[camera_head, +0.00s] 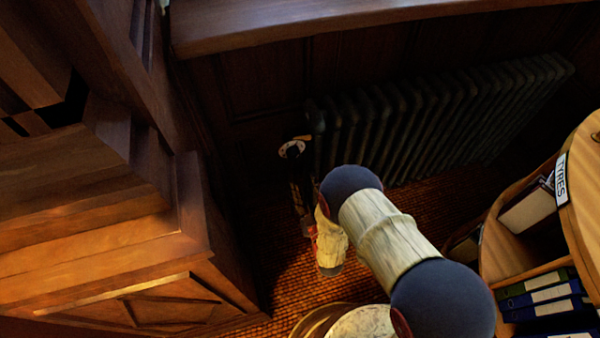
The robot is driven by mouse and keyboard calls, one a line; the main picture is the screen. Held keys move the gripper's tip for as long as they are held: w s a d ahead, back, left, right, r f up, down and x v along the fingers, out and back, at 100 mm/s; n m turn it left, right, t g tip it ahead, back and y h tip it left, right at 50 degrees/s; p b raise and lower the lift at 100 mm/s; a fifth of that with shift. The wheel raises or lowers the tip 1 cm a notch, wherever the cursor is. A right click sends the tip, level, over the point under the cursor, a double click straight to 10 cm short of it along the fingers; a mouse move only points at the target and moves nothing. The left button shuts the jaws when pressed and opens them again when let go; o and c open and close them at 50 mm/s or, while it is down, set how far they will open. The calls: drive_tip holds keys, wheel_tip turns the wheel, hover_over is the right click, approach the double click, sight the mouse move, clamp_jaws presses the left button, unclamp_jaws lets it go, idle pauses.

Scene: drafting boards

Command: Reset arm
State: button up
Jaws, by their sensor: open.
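My arm reaches from the bottom centre toward the radiator, with pale links and dark blue rounded joints. It bends at a blue joint, and a shorter pale link with red trim hangs beyond it. My gripper (299,190) appears as a dark, narrow shape left of that joint, in deep shadow by the radiator's left end. It is open, and I see nothing held in it. Its fingers are hard to make out against the dark panelling.
A dark ribbed radiator (430,120) stands along the panelled wall, under a wooden ledge (340,22). A large wooden cabinet (110,220) fills the left. A curved wooden shelf (512,240) with binders (545,295) is at the right. Woven floor (275,275) shows between them.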

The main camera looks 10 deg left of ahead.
drive_tip(key=shift+s+d, duration=0.25)
drive_tip(key=shift+s, duration=0.25)
